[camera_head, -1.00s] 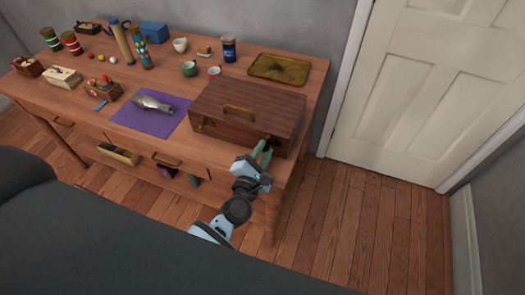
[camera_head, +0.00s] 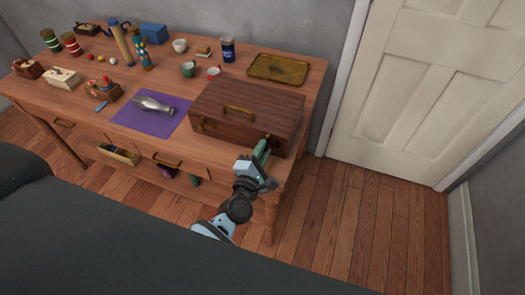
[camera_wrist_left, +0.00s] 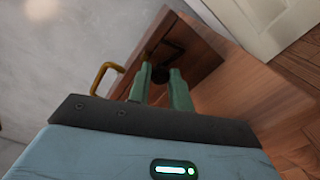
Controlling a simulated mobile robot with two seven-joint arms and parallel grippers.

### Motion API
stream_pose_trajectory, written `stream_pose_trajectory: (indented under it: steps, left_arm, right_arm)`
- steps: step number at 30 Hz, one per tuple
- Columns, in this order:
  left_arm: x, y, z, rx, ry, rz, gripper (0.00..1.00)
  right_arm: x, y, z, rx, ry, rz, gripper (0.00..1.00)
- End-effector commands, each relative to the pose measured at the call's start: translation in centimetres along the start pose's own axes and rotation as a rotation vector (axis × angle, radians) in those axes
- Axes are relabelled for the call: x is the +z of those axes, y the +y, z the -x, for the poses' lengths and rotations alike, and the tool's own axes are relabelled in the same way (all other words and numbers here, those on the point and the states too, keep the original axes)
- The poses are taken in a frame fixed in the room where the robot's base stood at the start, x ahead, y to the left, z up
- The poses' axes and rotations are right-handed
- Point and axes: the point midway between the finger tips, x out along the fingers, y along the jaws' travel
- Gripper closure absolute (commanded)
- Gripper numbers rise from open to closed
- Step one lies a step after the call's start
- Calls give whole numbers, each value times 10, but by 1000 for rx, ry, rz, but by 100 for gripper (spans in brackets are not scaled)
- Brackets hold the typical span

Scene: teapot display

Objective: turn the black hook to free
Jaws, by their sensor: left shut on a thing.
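A dark wooden case (camera_head: 250,105) with a brass handle lies closed on the table. My left gripper (camera_head: 262,148) is at the right part of the case's front side, its green fingers pointing at it. In the left wrist view its fingers (camera_wrist_left: 160,85) stand a little apart, with the black hook (camera_wrist_left: 160,73) between their tips. The gripper is shut on this hook. Most of the hook is hidden by the fingers, so its exact angle cannot be told. The case (camera_wrist_left: 193,60) and its brass handle (camera_wrist_left: 106,76) also show there. My right gripper is not in view.
The wooden table (camera_head: 225,157) has a purple cloth (camera_head: 135,125) with a metal piece left of the case. A brass tray (camera_head: 279,68), cups and a blue jar (camera_head: 228,49) stand behind it. A drawer (camera_head: 119,155) is partly open. Floor right of the table is clear.

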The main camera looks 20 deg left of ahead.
Motion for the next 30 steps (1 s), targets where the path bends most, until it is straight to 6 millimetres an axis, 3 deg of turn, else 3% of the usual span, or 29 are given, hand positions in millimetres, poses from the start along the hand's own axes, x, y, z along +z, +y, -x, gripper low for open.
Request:
stream_pose_trajectory:
  steps: [2, 3, 7, 17, 30]
  left_arm:
    - [0, 0, 0, 0, 0, -1, 100]
    - [0, 0, 0, 0, 0, -1, 76]
    - [0, 0, 0, 0, 0, 0, 58]
    - [0, 0, 3, -1, 0, 0, 58]
    - [-1, -2, 62, -3, 0, -1, 58]
  right_arm:
    - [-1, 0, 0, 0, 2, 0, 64]
    - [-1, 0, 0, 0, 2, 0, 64]
    - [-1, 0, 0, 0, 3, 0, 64]
    - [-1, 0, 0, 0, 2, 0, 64]
    - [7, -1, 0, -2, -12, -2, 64]
